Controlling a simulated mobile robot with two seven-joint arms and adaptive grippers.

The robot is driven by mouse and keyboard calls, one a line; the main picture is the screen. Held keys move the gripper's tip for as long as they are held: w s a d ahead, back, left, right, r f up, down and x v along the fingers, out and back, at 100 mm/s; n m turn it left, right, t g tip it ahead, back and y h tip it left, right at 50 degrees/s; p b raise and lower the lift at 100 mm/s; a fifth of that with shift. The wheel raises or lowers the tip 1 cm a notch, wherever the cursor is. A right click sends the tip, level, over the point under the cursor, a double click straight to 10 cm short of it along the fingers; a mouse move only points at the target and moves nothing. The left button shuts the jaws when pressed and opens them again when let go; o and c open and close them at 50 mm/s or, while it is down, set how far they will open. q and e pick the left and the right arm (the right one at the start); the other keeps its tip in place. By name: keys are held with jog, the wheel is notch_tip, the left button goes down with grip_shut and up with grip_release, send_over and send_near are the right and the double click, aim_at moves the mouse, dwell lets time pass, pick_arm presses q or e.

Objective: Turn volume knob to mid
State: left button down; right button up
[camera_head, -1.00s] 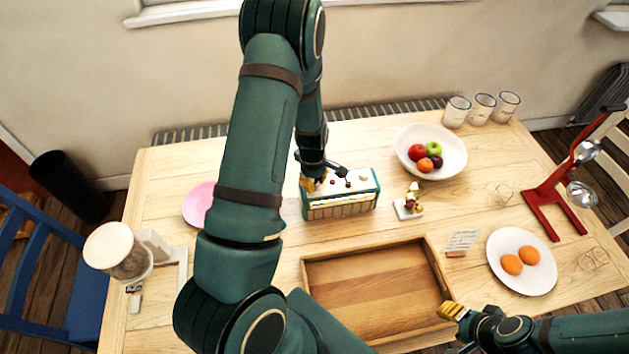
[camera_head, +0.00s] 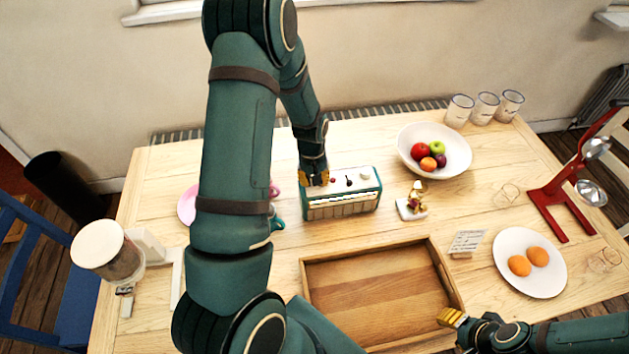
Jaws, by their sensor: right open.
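A green and cream radio (camera_head: 342,207) stands on the table with small controls on its top: a red one (camera_head: 333,180), a black one (camera_head: 349,180) and a white one (camera_head: 364,174). I cannot tell which is the volume knob or how it is set. My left gripper (camera_head: 315,178) points down at the left end of the radio's top, left of the red control. Its fingers are small and partly hidden, so I cannot tell whether they are open or touching. My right gripper (camera_head: 452,317) is open and empty at the tray's front right corner.
A wooden tray (camera_head: 455,283) lies in front of the radio. A figurine (camera_head: 414,200) and a fruit bowl (camera_head: 403,152) stand to its right. A teal mug (camera_head: 278,222) and a pink plate (camera_head: 186,207) show around my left arm. A jar (camera_head: 118,262) stands far left.

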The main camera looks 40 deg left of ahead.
pick_arm(q)
jog(key=shift+m+b, duration=0.6)
jog(key=shift+m, duration=1.6)
pick_arm(e)
jog(key=shift+f, duration=0.85)
pick_arm(q)
jog(key=c, duration=0.7)
grip_release()
jog(key=shift+c, duration=0.2)
pick_arm(e)
jog(key=shift+a, duration=0.1)
pick_arm(q)
jog(key=shift+r, duration=0.1)
notch_tip(320, 180, up, 12)
jog(key=shift+a, duration=0.3)
jog(key=shift+s, duration=0.1)
